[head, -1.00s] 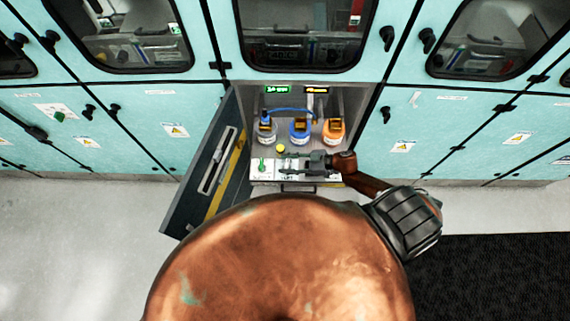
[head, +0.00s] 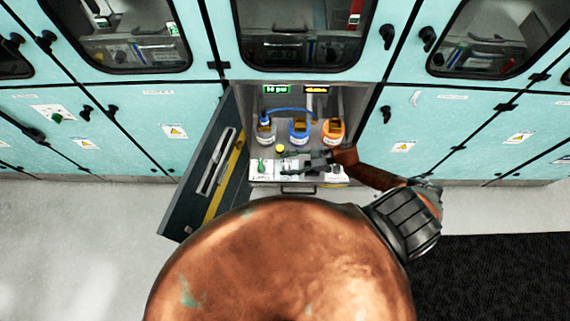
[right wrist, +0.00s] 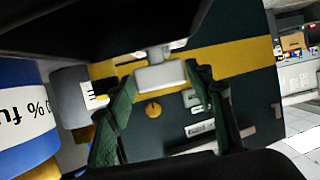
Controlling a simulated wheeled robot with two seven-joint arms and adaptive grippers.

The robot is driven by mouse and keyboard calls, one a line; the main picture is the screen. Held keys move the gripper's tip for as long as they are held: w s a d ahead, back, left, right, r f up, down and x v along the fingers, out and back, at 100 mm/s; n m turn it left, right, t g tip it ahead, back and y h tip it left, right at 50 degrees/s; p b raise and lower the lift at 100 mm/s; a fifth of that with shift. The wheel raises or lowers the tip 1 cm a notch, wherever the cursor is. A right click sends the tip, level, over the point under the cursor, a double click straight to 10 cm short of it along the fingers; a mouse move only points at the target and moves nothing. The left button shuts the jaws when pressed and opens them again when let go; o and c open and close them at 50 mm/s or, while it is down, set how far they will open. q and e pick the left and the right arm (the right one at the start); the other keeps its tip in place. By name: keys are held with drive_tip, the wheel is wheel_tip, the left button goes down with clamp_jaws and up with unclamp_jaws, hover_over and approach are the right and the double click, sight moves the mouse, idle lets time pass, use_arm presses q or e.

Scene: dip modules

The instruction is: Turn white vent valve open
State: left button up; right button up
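My right gripper (head: 290,160) reaches in from the right over the white panel (head: 290,177) at the front of the open cabinet bay. In the right wrist view its two green-padded fingers (right wrist: 160,82) are apart, with a pale grey-white block (right wrist: 160,76) showing between the tips. I cannot tell whether this block is the white vent valve or whether the fingers touch it. A green valve handle (head: 262,165) stands at the panel's left, left of my fingertips. My gripper covers part of the panel. My left gripper is not in view.
The open dark door (head: 212,175) blocks the left side. A green display (head: 276,89) is above.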

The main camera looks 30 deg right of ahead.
sight(287, 164)
drive_tip(key=shift+o, duration=1)
drive_tip(key=shift+a, duration=0.1)
wheel_tip(287, 164, up, 9)
drive_tip(key=shift+r, duration=0.5)
